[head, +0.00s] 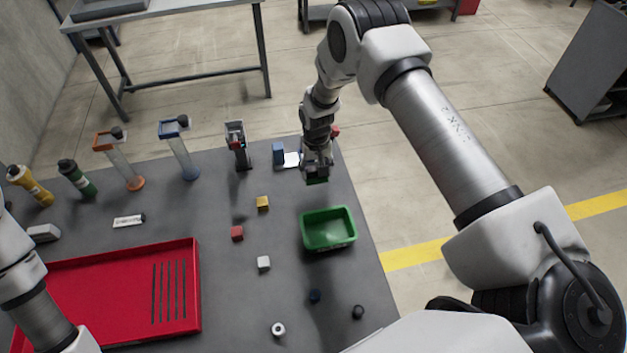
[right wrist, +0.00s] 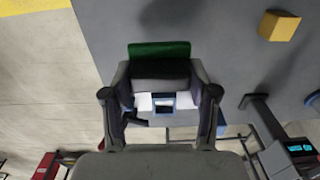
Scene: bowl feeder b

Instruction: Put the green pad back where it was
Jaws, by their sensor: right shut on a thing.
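My right gripper (head: 317,170) is over the far right part of the grey table, beyond the green bin. It is shut on the green pad (head: 317,181). The pad shows as a flat green piece at the fingertips in the right wrist view (right wrist: 160,49), where dark fingers cover part of it. I cannot tell the exact gap between pad and table. My left gripper is outside the views; only part of my left arm shows at the left edge.
A green bin (head: 328,244) stands nearer on the table. A blue block (head: 279,151) and white piece (head: 291,159) sit left of the gripper. Yellow (head: 262,203), red (head: 237,233) and white (head: 264,263) cubes lie left of the bin. A red tray (head: 110,305) stands front left.

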